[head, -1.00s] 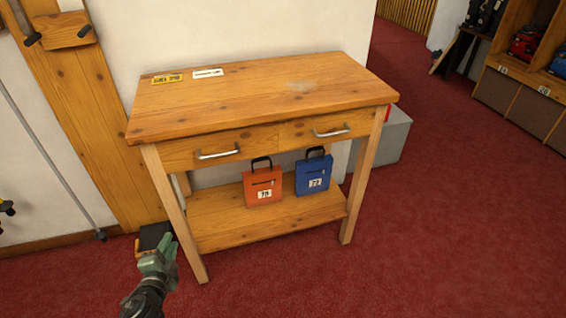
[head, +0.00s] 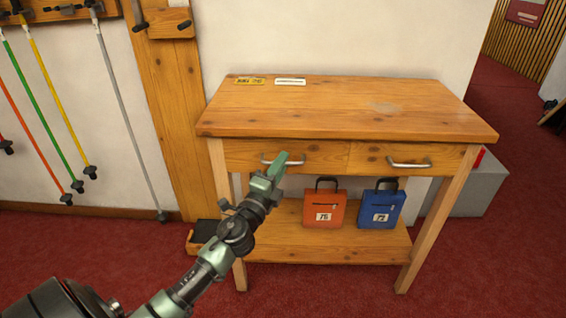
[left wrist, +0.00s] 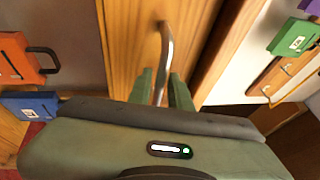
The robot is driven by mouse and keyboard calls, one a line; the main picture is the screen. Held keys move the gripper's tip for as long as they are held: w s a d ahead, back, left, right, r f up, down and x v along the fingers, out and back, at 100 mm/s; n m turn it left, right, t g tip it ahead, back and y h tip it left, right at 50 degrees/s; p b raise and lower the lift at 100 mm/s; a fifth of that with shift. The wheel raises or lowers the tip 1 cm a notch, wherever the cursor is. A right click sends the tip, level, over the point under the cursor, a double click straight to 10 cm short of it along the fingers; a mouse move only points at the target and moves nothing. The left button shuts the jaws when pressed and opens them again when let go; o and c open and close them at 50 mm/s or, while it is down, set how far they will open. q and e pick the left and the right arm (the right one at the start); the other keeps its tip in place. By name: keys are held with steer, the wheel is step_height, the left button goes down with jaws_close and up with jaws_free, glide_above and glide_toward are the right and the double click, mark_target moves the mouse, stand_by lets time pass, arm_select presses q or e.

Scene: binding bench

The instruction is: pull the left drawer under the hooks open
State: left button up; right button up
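The wooden bench (head: 350,112) has two drawers side by side under its top. The left drawer (head: 240,154) has a silver bar handle (head: 300,161), and its front looks flush with the bench. My left gripper (head: 284,165) is at this handle in the head view, covering part of it. In the left wrist view the handle (left wrist: 166,45) runs down between the two green fingertips of my left gripper (left wrist: 162,88). The fingers stand apart on either side of it, with no clear contact. The right drawer (head: 370,158) is also shut. My right gripper is not in view.
An orange bag (head: 323,209) and a blue bag (head: 381,210) stand on the lower shelf. A grey box (head: 478,190) is right of the bench. Dark hooks are on a wall board (head: 168,22), and poles hang at the left. Red carpet lies clear in front.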

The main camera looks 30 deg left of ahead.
arm_select(q)
steer(key=shift+w, duration=0.3)
jaws_close()
stand_by(1.3)
